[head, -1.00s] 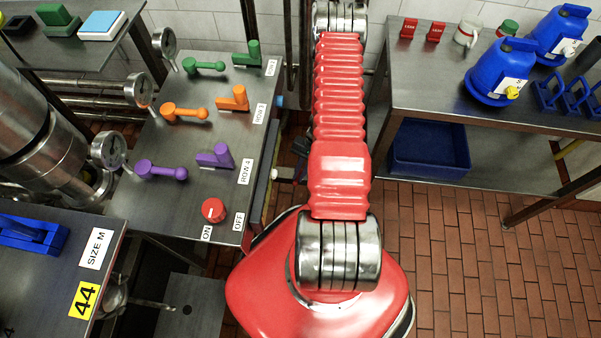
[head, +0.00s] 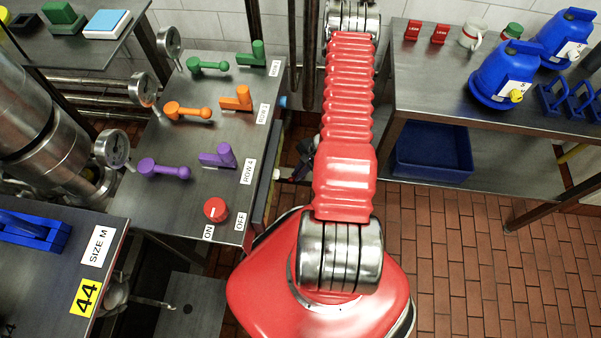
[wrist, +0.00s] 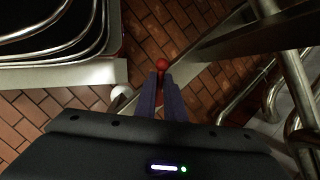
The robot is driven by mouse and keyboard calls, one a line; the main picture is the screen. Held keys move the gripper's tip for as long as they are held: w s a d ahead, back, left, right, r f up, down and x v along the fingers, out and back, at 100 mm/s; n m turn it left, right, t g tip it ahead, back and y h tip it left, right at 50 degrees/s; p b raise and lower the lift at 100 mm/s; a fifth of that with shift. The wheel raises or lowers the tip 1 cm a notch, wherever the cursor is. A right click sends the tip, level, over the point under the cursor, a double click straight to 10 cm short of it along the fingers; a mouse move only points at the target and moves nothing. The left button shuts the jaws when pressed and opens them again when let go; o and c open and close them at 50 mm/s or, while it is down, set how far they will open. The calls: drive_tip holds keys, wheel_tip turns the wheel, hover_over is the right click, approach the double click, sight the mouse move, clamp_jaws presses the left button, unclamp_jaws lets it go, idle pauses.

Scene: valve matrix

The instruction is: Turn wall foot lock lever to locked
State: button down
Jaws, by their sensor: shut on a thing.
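In the wrist view my gripper (wrist: 160,97) reaches toward the floor, its two dark fingers close together. A small red lever with a round knob (wrist: 162,65) shows at the fingertips, and more red shows between the fingers. My gripper is shut on this red lever. The rest of the lever and its mount are hidden by the fingers, and no lock marking can be read.
A metal leg and pipes (wrist: 292,85) stand close on the right in the wrist view. A rack with curved rails (wrist: 60,45) is at the upper left. In the head view, a valve panel (head: 200,130) stands left of my arm and a shelf table (head: 420,85) right.

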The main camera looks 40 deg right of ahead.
drive_tip(key=m, duration=0.2)
drive_tip(key=w+m+t+h, duration=0.1)
drive_tip(key=m, duration=0.1)
drive_tip(key=shift+a, duration=0.1)
drive_tip(key=shift+w+d+m+t+h, duration=0.1)
drive_tip(key=shift+w+m+t+h, duration=0.2)
drive_tip(key=shift+m, duration=0.5)
drive_tip(key=shift+w+d+m+t+h, duration=0.1)
drive_tip(key=shift+m+h, duration=0.35)
drive_tip(key=shift+m, duration=0.35)
drive_tip(key=shift+w+d+m+t+h, duration=0.1)
drive_tip(key=shift+m+t+h, duration=0.2)
drive_tip(key=shift+m, duration=0.5)
drive_tip(key=c, duration=1.8)
unclamp_jaws()
drive_tip(key=shift+c, duration=0.2)
drive_tip(key=shift+s+r, duration=0.1)
drive_tip(key=shift+s, duration=0.05)
drive_tip(key=shift+s+d+r, duration=0.1)
drive_tip(key=shift+s+r, duration=0.1)
drive_tip(key=shift+r, duration=0.25)
drive_tip(key=a+v, duration=0.1)
drive_tip(key=v, duration=1.1)
drive_tip(key=shift+d+r, duration=0.3)
drive_tip(key=shift+d, duration=0.15)
